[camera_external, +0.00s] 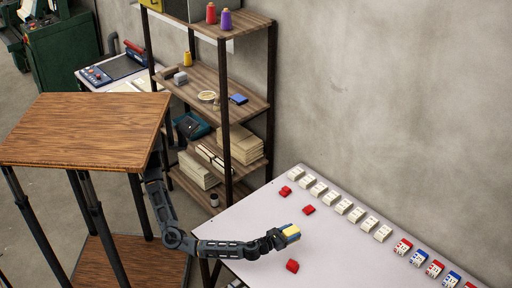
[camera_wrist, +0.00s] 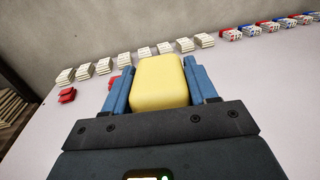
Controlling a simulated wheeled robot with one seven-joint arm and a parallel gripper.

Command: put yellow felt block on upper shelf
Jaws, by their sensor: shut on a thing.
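The yellow felt block (camera_wrist: 159,82) is between the two blue fingers of my gripper (camera_wrist: 160,88) in the wrist view. My gripper is shut on it. In the external view the yellow block (camera_external: 291,232) shows at the end of my gripper (camera_external: 284,236), over the white table; I cannot tell how high it is held. The shelf unit stands against the wall behind. Its upper shelf (camera_external: 245,24) holds a red spool and a purple spool, with another yellow item at its left end.
The white table (camera_external: 345,255) carries a row of pale stacks (camera_external: 343,206), several red pieces (camera_external: 292,266) and red and blue boxes (camera_external: 419,257). The middle shelf (camera_external: 205,78) holds small items, including a yellow spool (camera_external: 187,59). A brown wooden table (camera_external: 85,130) stands at left.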

